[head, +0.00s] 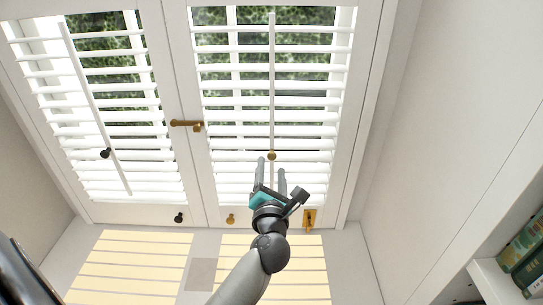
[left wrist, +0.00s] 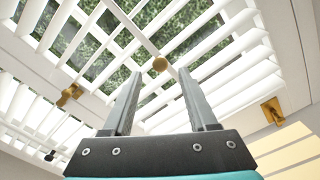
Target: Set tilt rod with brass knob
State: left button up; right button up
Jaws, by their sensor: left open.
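The tilt rod with the brass knob (head: 271,156) runs down the middle of the right shutter panel. The rod (head: 272,75) is thin, white and close to vertical. My left gripper (head: 271,168) is open just below and in front of the knob, with its fingers pointing up at the shutter. In the left wrist view the knob (left wrist: 160,64) shows beyond and between the two open fingertips (left wrist: 158,75), not held. The rod's lower part is partly hidden behind my gripper. My right gripper is in neither view.
The left panel has another tilt rod (head: 95,110) with a black knob (head: 105,153). A brass latch (head: 187,124) sits between the panels. Small black (head: 179,217) and brass (head: 231,218) knobs and a brass fitting (head: 309,219) line the bottom. A bookshelf (head: 497,279) stands at lower right.

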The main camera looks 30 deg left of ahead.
aim_at(271, 158)
pick_arm(q)
jog(key=x, duration=0.6)
grip_shut()
dwell(0.5)
dwell(0.9)
